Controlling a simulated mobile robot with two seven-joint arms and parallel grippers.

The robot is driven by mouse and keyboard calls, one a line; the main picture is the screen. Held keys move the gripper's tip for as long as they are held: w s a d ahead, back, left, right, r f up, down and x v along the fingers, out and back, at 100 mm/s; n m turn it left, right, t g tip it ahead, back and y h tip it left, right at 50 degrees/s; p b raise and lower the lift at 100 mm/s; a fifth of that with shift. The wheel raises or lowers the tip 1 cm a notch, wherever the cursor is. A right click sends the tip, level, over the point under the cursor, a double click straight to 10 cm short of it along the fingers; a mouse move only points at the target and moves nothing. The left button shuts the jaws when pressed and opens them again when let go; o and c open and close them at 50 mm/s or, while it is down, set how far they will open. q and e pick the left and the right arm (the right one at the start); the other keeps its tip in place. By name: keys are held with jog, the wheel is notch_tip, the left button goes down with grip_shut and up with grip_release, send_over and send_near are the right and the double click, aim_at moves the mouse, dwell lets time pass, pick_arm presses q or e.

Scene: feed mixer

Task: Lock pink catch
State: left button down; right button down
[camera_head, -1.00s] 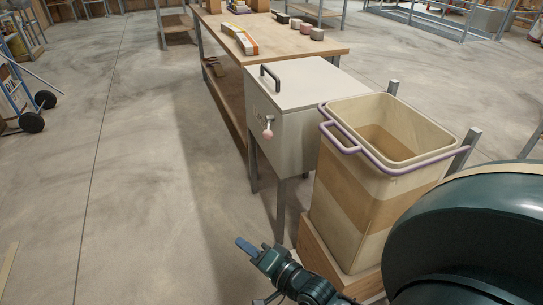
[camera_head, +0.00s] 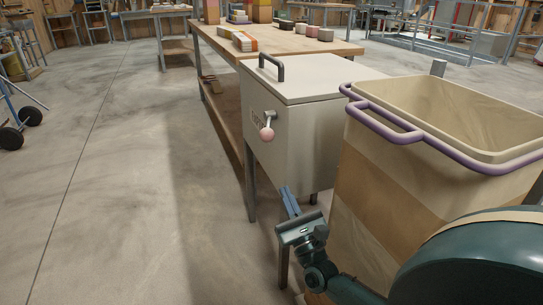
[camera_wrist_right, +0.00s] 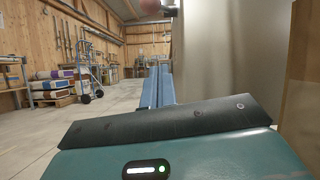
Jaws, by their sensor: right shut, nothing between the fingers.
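The pink catch (camera_head: 267,134) is a small lever with a pink ball knob on the front face of the grey mixer box (camera_head: 300,135). Its ball hangs at the lower end of a short metal stem. My right gripper (camera_head: 287,196) is below and slightly right of the ball, apart from it, with its blue fingers together and empty. My left gripper is not in view.
A tan bin (camera_head: 390,190) with a purple rim handle (camera_head: 400,137) stands right of the box, close to my right arm. A wooden workbench (camera_head: 290,42) with several small blocks stands behind.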

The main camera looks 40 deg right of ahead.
aim_at(267, 127)
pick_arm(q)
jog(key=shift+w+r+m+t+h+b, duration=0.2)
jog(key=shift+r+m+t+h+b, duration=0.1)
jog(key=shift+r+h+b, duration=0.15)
pick_arm(e)
jog(key=w+r, duration=0.8)
jog(key=shift+d+r, duration=0.25)
jog(key=shift+d, duration=0.1)
